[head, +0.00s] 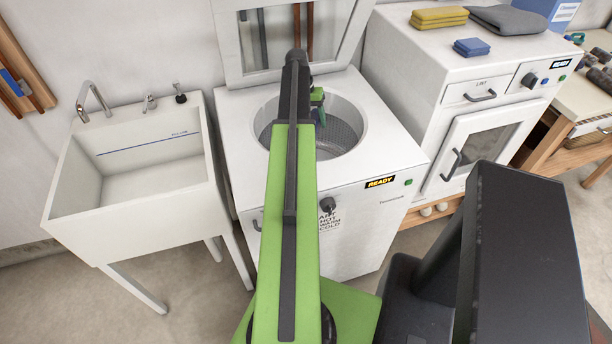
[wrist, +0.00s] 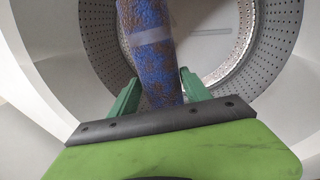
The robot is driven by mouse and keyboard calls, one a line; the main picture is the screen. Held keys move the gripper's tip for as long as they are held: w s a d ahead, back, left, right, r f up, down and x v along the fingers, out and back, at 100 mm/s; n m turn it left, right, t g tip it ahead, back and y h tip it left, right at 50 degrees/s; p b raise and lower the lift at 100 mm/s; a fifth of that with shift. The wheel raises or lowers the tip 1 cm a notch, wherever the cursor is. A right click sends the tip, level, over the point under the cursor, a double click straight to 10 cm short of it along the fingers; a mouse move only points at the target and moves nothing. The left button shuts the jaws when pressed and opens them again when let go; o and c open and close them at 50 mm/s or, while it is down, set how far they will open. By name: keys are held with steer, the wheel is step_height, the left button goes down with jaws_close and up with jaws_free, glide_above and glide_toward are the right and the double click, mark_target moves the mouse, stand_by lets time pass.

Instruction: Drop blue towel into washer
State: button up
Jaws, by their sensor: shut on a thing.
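My gripper (wrist: 158,88) has two green fingers shut on a long blue towel (wrist: 150,45), which shows mottled blue and brown with a pale band. The towel extends from between the fingers toward the drum. In the head view my gripper (head: 318,103) is over the round top opening of the white washer (head: 370,200), partly hidden behind my arm. The washer's lid (head: 235,50) stands open at the back. The perforated drum (head: 340,135) shows below; it also fills the back of the wrist view (wrist: 265,50).
A white sink (head: 120,210) stands left of the washer. A white dryer (head: 490,100) at right carries a folded yellow cloth (head: 438,17), a small folded blue cloth (head: 471,47), a grey cloth (head: 508,19) and a blue box (head: 555,10). The washer's display reads READY.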

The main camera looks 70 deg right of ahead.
steer(key=b+x, duration=0.3)
steer(key=w+b+x, duration=0.1)
steer(key=b+x, duration=0.1)
steer(key=shift+w+f+b, duration=0.1)
steer(key=shift+f+b, duration=0.3)
steer(key=shift+f, duration=0.1)
steer(key=o, duration=1.5)
steer(key=p+v, duration=1.1)
steer(key=v, duration=0.1)
steer(key=shift+a+p, duration=0.1)
steer(key=shift+p, duration=0.3)
